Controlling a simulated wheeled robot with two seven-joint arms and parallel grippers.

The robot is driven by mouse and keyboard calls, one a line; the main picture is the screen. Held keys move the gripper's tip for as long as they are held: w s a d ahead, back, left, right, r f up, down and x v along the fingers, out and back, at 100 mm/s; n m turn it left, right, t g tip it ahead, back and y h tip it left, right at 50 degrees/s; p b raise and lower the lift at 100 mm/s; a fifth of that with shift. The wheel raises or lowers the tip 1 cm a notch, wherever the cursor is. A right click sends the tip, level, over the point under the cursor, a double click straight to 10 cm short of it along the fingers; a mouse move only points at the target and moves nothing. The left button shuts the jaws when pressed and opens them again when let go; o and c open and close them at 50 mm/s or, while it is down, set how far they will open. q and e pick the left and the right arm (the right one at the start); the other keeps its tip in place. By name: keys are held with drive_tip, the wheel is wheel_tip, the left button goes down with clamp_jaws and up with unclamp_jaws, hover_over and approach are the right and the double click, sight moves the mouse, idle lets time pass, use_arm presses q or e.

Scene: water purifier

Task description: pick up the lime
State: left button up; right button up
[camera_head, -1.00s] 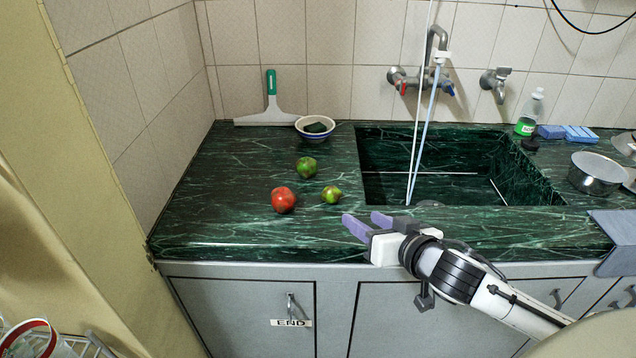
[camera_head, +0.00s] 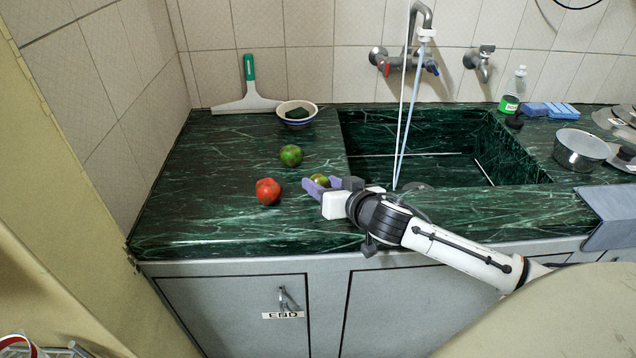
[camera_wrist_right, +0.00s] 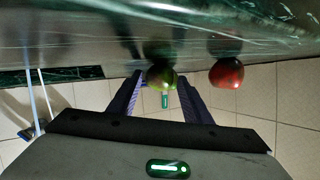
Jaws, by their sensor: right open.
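A small yellow-green fruit, the likely lime (camera_head: 319,180), sits on the dark green marble counter, partly hidden by my right gripper (camera_head: 318,184). A larger green fruit (camera_head: 291,155) lies behind it, and a red tomato-like fruit (camera_head: 268,191) lies to its left. My right gripper is open with purple fingers. In the right wrist view, which looks upside down, a green fruit (camera_wrist_right: 160,76) shows between the fingertips, and the red fruit (camera_wrist_right: 226,73) is to the right, outside them. I cannot tell whether the fingers touch the fruit. My left gripper is not in view.
A bowl (camera_head: 297,112) with a dark item and a green-handled squeegee (camera_head: 249,90) are at the back. The sink (camera_head: 430,150) is right of the fruits. A metal pot (camera_head: 580,149) and a soap bottle (camera_head: 513,92) are farther right. The counter's left side is clear.

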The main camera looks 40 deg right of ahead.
drive_tip(key=shift+w+f, duration=0.1)
drive_tip(key=shift+w, duration=0.2)
drive_tip(key=c, duration=0.9)
drive_tip(key=shift+o, duration=0.2)
